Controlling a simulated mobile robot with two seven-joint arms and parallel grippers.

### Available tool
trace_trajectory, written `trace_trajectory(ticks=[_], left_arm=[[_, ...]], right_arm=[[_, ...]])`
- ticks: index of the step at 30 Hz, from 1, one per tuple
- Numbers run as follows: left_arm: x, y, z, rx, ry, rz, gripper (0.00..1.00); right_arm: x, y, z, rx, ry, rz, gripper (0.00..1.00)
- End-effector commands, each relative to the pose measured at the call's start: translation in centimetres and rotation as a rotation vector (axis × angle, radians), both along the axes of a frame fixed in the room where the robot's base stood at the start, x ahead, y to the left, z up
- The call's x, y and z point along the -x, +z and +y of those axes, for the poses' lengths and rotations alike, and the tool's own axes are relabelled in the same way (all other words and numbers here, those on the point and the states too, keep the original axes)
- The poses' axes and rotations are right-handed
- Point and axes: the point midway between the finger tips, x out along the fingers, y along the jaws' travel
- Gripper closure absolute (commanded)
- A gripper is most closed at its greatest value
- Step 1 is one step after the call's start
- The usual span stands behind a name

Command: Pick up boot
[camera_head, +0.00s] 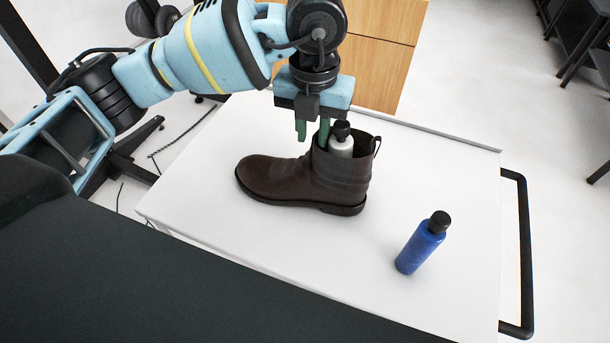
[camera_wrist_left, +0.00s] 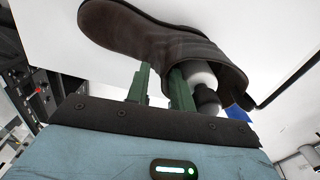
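A dark brown boot (camera_head: 305,182) stands upright on the white table, toe to the left, shaft opening up. It also shows in the wrist view (camera_wrist_left: 150,40). A white bottle with a black cap (camera_head: 341,146) sticks out of the boot's opening; it also shows in the wrist view (camera_wrist_left: 200,76). My left gripper (camera_head: 312,131) points down at the front rim of the shaft. Its two green fingers (camera_wrist_left: 161,86) are apart, one in front of the shaft, the other at the opening beside the bottle. Whether they touch the boot cannot be told. My right gripper is not in view.
A blue bottle with a black cap (camera_head: 421,243) stands on the white table (camera_head: 240,235), right of and nearer than the boot. A black handle rail (camera_head: 525,250) runs along the table's right side. A wooden cabinet (camera_head: 375,55) stands behind. The table's right part is mostly free.

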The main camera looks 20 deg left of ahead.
Motion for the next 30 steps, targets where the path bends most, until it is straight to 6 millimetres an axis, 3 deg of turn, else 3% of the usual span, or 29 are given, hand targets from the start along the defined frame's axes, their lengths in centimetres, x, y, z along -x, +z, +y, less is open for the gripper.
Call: trace_trajectory(ticks=[4, 11, 17, 30], left_arm=[[0.0, -1.7, 0.0, 0.000, 0.000, 0.000, 0.77], [0.0, -1.8, 0.0, 0.001, -0.001, -0.001, 0.77], [0.0, -1.8, 0.0, 0.001, -0.001, -0.001, 1.00], [0.0, -1.8, 0.0, 0.001, 0.000, -0.001, 1.00]], right_arm=[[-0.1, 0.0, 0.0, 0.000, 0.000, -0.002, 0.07], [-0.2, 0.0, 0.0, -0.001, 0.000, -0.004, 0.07], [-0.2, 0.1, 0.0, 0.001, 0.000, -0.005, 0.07], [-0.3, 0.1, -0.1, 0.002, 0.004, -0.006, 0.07]])
